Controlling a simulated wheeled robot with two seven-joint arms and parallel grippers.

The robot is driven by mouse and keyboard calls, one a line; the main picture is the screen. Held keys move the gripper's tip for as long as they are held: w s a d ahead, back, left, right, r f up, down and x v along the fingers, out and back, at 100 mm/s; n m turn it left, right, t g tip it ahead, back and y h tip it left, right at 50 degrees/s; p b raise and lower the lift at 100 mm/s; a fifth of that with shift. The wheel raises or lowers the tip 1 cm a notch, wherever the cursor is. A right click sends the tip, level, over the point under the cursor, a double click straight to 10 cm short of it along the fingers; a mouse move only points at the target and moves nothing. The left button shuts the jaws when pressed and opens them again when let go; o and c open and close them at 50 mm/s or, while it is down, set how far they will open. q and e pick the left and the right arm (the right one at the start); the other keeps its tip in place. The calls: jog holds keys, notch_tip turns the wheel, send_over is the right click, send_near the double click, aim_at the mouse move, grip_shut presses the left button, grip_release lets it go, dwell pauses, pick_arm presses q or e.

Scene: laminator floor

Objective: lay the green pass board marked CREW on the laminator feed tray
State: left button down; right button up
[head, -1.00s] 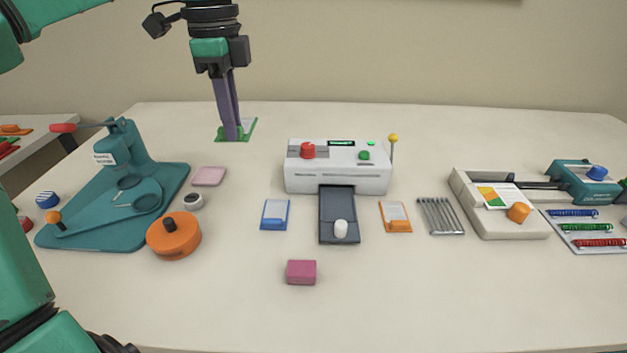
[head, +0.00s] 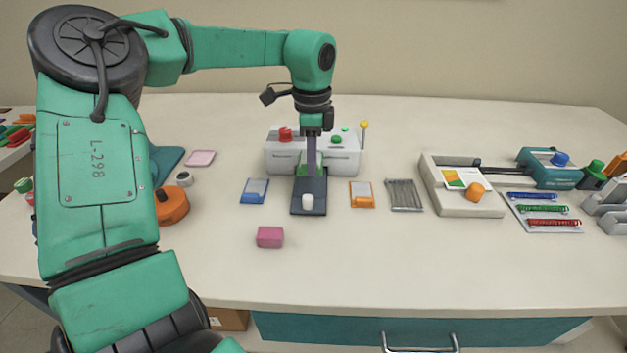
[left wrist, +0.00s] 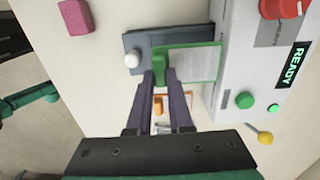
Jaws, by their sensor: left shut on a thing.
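The green pass board (left wrist: 190,63) has a green rim and handle and a pale face; I cannot read its marking. My left gripper (left wrist: 162,82) is shut on the board's green handle. In the head view the left gripper (head: 310,172) is over the inner end of the dark laminator feed tray (head: 297,203), just in front of the white laminator (head: 274,160). In the left wrist view the board overlaps the tray (left wrist: 137,40) and reaches toward the laminator (left wrist: 228,75). I cannot tell whether the board touches the tray. My right gripper is not in view.
A white knob (head: 307,201) stands on the tray's near end. A blue-rimmed board (head: 254,191) lies left of the tray, an orange-rimmed board (head: 361,194) right. A pink block (head: 270,237) lies in front. A yellow-tipped post (head: 364,133) rises at the laminator's right. The table front is clear.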

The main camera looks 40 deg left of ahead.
aim_at(312, 193)
pick_arm(q)
jog(key=shift+f, duration=0.5)
notch_tip(312, 193, down, 4)
jog(key=shift+a+f, duration=0.1)
jog(key=shift+f, duration=0.3)
jog(key=c, duration=0.8)
grip_release()
jog(key=shift+r+p, duration=0.3)
jog(key=shift+r, duration=0.05)
notch_tip(312, 193, up, 12)
jog(key=shift+f, duration=0.1)
